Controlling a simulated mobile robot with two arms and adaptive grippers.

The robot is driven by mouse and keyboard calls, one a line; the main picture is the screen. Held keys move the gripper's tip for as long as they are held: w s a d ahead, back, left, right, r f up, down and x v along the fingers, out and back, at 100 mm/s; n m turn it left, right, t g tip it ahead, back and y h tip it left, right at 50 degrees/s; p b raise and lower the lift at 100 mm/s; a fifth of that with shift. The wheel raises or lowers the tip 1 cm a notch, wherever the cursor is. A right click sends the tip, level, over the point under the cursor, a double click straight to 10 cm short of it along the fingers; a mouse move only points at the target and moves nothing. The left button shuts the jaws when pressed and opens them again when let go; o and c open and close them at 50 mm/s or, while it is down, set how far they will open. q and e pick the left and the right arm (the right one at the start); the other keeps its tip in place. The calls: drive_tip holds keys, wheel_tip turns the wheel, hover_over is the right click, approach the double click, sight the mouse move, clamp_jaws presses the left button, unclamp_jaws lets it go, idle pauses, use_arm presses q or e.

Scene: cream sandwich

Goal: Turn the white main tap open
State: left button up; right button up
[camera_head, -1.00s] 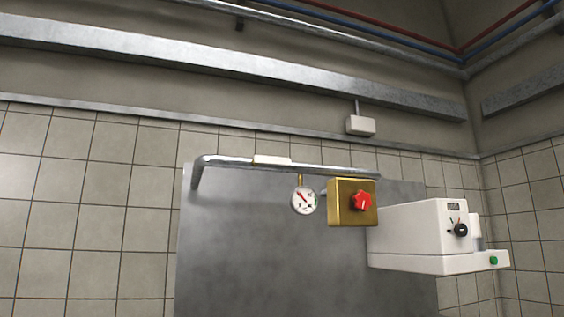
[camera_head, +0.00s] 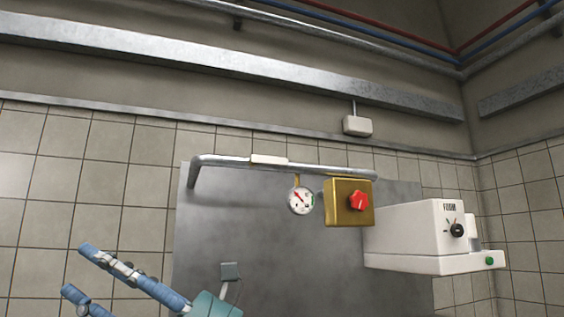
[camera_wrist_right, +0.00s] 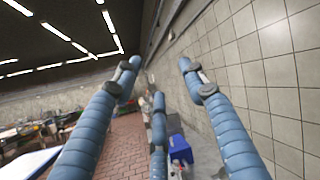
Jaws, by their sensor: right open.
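A white bar-shaped piece (camera_head: 269,160) lies along the grey metal pipe (camera_head: 220,160) on the wall; it looks like the white main tap's handle, in line with the pipe. My right gripper (camera_head: 77,269) is at the lower left of the head view, its blue fingers spread and pointing up and left. It is open and empty, below and left of the white piece and clearly apart from it. In the right wrist view my open fingers (camera_wrist_right: 158,78) have nothing between them. That view does not show the tap. My left gripper is in neither view.
A round gauge (camera_head: 301,200) hangs under the pipe. Beside it is a brass box (camera_head: 339,216) with a red knob (camera_head: 359,200). A white machine (camera_head: 405,236) with a black knob stands out at right. The tiled wall (camera_wrist_right: 275,75) runs close along my right gripper.

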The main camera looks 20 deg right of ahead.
wheel_tip(320, 180, up, 2)
drive_tip(key=w+n+t+h, duration=0.1)
drive_tip(key=w+n+h, duration=0.1)
drive_tip(key=n+h, duration=0.2)
drive_tip(key=m+t+h, duration=0.4)
drive_tip(key=t+h, duration=0.7)
drive_tip(key=h, duration=0.7)
approach(279, 163)
drive_tip(key=w+p, duration=0.4)
drive_tip(key=w, duration=0.3)
drive_tip(key=shift+w+a, duration=0.1)
drive_tip(key=shift+w, duration=0.45)
drive_tip(key=shift+s, duration=0.1)
clamp_jaws()
